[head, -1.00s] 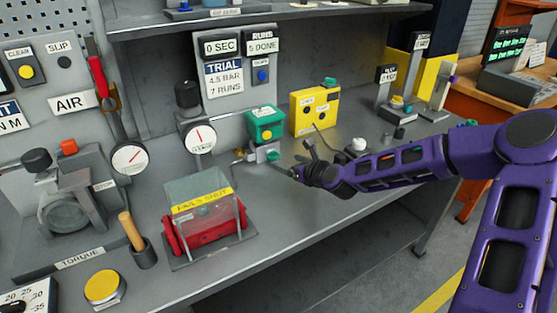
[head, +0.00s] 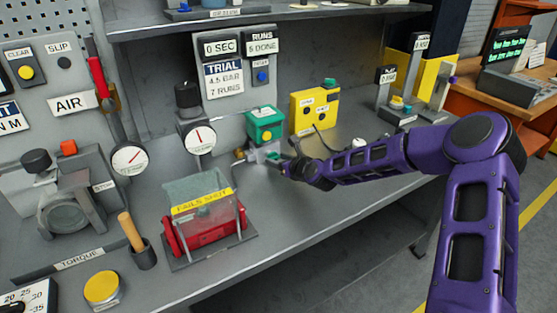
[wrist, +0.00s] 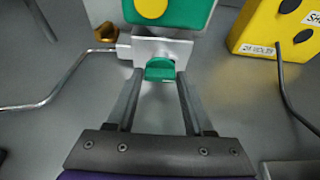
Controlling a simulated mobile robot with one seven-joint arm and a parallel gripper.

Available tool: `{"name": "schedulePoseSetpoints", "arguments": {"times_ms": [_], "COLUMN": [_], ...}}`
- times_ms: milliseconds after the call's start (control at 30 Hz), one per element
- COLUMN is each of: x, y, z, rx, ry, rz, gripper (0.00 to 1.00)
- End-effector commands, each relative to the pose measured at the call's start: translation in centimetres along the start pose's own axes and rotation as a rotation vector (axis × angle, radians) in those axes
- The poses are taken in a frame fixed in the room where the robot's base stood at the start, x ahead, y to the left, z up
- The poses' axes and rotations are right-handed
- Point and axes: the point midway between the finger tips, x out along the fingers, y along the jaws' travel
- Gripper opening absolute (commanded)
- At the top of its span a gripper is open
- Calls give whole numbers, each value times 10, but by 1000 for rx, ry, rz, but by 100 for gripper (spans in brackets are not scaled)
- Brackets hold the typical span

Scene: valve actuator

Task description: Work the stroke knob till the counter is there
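The green stroke knob (wrist: 160,69) sits on a pale metal block (wrist: 160,48) below the green box (head: 265,125). In the wrist view my gripper (wrist: 160,78) is open, with one finger on each side of the knob and a narrow gap visible on both sides. In the head view my gripper (head: 277,165) is at the block below the green box, its fingers hard to make out. The runs counter (head: 262,45) reads 5 DONE. The trial card (head: 224,80) reads 4.5 BAR, 7 RUNS.
A yellow box (head: 315,108) stands right of the green box. A dial gauge (head: 201,138) and a red actuator under a clear guard (head: 205,235) are to the left. A bent metal pipe (wrist: 65,90) runs left from the block.

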Motion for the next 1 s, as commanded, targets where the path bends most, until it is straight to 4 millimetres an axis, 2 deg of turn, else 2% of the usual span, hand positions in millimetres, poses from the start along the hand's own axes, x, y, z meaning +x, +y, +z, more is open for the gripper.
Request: {"name": "schedulePoseSetpoints", "arguments": {"times_ms": [33, 200, 267, 667, 1000], "x": [0, 0, 0, 0, 2], "y": [0, 0, 0, 2, 7], "z": [0, 0, 0, 0, -4], "rx": [0, 0, 0, -74, -324], "ry": [0, 0, 0, -2, -3], "rz": [0, 0, 0, -30, -133], "gripper": [39, 9, 0, 0, 0]}}
